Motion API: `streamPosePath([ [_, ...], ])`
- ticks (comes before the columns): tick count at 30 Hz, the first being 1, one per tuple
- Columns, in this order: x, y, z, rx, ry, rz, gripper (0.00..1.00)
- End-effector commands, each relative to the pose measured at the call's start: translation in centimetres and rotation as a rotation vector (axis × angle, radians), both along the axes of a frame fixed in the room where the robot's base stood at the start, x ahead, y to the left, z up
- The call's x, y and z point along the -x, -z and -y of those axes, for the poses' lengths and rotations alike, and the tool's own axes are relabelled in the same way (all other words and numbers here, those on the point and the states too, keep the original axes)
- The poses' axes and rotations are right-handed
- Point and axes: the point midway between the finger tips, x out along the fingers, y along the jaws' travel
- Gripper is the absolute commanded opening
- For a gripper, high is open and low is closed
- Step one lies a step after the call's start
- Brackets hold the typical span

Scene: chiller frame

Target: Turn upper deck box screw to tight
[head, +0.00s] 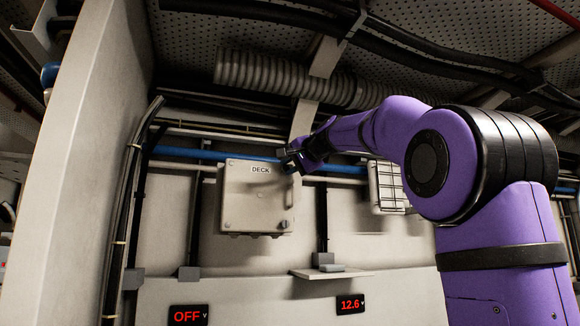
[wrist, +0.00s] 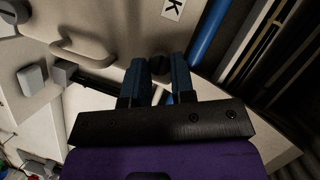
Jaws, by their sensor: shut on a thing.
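The deck box (head: 255,200) is a pale wall box with a "DECK" label, mounted left of centre in the head view. My gripper (head: 286,158) reaches its upper right corner from the right. In the wrist view my gripper (wrist: 160,68) has its two blue fingers on either side of the dark round upper screw (wrist: 159,66), shut on it. The screw's slot angle is too dark to read. The box cover also shows in the wrist view (wrist: 120,22), with its curved handle (wrist: 82,48). In the head view my fingers hide the upper screw.
A blue pipe (head: 190,154) runs along the wall behind the box. A ribbed duct (head: 290,78) and dark cables hang above. A grilled box (head: 388,188) is on the right behind my arm. A small shelf (head: 330,273) juts out below.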

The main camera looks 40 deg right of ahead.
Motion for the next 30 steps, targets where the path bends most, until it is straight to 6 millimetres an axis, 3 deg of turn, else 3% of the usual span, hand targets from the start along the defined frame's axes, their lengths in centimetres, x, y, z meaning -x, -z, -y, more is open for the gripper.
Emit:
streamPosePath([
  [19,-0.03,0.12,0.04,-0.045,0.0,0.011,0.0],
  [20,-0.03,0.11,0.05,-0.045,0.0,0.011,0.3],
  [22,-0.02,0.1,0.05,-0.045,0.0,0.011,0.46],
  [30,0.01,0.06,0.03,-0.044,0.0,0.013,0.49],
])
